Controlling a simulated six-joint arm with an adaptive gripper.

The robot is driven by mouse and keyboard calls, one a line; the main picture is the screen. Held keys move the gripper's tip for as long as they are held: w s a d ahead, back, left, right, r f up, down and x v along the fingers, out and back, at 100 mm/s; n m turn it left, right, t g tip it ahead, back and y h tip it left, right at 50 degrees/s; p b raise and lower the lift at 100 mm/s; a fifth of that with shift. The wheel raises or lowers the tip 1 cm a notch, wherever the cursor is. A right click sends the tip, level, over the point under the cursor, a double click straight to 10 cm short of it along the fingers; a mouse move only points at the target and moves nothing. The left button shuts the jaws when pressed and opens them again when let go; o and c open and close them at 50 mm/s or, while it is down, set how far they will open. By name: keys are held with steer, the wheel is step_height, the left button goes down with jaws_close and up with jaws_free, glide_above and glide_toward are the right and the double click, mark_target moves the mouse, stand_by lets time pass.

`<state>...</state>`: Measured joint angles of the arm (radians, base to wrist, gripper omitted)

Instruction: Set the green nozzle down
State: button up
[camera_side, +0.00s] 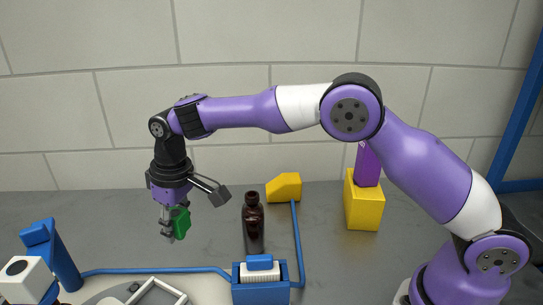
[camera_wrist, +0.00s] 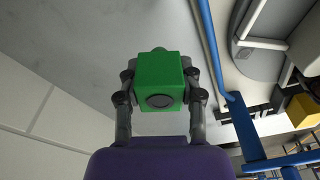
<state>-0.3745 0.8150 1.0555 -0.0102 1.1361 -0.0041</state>
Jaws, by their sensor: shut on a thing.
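The green nozzle (camera_side: 181,222) is a small green block held at the end of my gripper (camera_side: 173,224), in the air above the grey table (camera_side: 120,235). In the wrist view the nozzle (camera_wrist: 160,80) sits between the two fingers of my gripper (camera_wrist: 160,88), which are shut on it. A dark round opening shows on its near face. My gripper points downward in the side view, left of the amber bottle (camera_side: 253,225), which stands upright and uncapped on the table.
A blue holder (camera_side: 261,290) with a white piece stands in front of the bottle, joined to blue pipes. A white frame (camera_side: 157,290) lies on a round plate at the front. A yellow box (camera_side: 363,203) stands right, a yellow block (camera_side: 284,187) behind. Table left of the bottle is clear.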

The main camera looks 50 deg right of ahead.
mark_target(186, 246)
steer(key=w+d+f, duration=0.2)
steer(key=w, duration=0.1)
steer(key=shift+d+f, duration=0.15)
steer(key=shift+d, duration=0.1)
steer(key=shift+f, duration=2.05)
steer(key=shift+f, duration=0.1)
steer(key=o, duration=1.1)
